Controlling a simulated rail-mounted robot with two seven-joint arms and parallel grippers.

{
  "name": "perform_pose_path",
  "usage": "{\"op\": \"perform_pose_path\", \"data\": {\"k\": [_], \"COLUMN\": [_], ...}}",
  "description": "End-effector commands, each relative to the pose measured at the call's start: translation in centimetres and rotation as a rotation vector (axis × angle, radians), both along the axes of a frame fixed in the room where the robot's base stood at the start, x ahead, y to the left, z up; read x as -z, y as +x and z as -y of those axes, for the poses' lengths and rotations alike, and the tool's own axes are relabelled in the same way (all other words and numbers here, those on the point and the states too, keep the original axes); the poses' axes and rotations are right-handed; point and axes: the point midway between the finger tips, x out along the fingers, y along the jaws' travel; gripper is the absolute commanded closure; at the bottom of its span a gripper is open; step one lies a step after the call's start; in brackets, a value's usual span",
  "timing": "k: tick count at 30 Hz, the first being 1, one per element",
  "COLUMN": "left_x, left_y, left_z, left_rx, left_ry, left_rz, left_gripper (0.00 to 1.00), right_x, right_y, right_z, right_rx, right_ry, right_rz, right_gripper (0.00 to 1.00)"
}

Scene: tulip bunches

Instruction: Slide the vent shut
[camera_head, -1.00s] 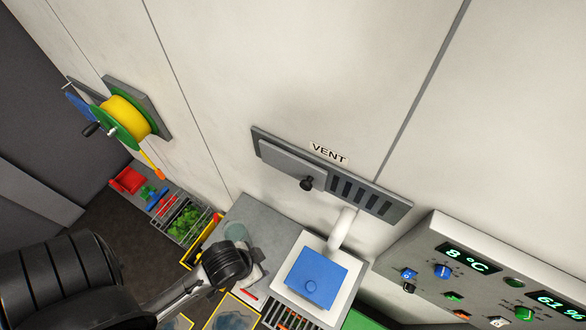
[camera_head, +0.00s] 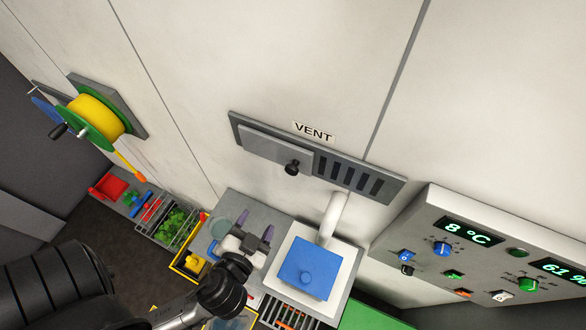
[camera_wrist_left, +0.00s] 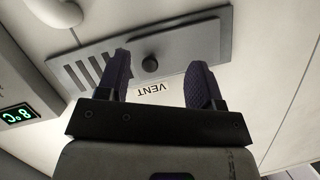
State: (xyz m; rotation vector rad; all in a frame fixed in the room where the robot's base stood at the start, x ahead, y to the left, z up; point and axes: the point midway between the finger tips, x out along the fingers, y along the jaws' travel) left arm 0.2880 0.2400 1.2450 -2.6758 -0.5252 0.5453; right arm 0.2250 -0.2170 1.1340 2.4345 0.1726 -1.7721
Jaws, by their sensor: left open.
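The vent is a grey plate (camera_head: 386,187) on the white wall, under a label reading VENT (camera_head: 314,131). Its sliding cover (camera_head: 262,147) sits at the left end, with a black knob (camera_head: 292,168) near the cover's right edge. Dark slots (camera_head: 350,177) to the right of the cover are uncovered. My left gripper (camera_head: 255,227) is open and empty, below the vent and apart from the knob. In the left wrist view the knob (camera_wrist_left: 149,64) shows between the two fingers of the gripper (camera_wrist_left: 158,75), beyond them. My right gripper is not in view.
A white box with a blue top (camera_head: 309,268) and a white pipe (camera_head: 333,215) stands below the vent. A control panel (camera_head: 470,230) juts out at right. A yellow hose reel (camera_head: 98,112) is on the wall at left. Coloured trays (camera_head: 160,212) lie below it.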

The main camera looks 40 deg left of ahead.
Motion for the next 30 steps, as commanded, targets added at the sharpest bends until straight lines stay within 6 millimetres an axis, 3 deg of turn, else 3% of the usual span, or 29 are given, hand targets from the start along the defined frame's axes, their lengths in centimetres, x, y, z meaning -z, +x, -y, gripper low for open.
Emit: {"op": "perform_pose_path", "data": {"k": [3, 7, 17, 28, 30], "left_x": [-3.2, -4.7, -4.8, -4.6, -5.3], "left_y": [0.9, 1.4, 2.3, 6.9, 8.1], "left_z": [0.5, 1.4, 1.7, 0.2, -0.2], "left_rx": [0.025, 0.072, 0.078, 0.077, 0.078], "left_ry": [-0.036, -0.140, -0.298, -0.296, -0.293], "left_rz": [0.236, 0.375, 0.448, 0.449, 0.444], "left_gripper": [0.40, 0.40, 0.40, 0.40, 0.40], "right_x": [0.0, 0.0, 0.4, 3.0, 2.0], "right_y": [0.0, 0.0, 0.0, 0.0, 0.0], "right_z": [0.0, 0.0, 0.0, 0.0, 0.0], "right_rx": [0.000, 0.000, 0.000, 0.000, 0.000], "right_ry": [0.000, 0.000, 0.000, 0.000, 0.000], "right_rz": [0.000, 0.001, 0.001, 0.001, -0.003], "right_gripper": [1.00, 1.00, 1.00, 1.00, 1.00]}}
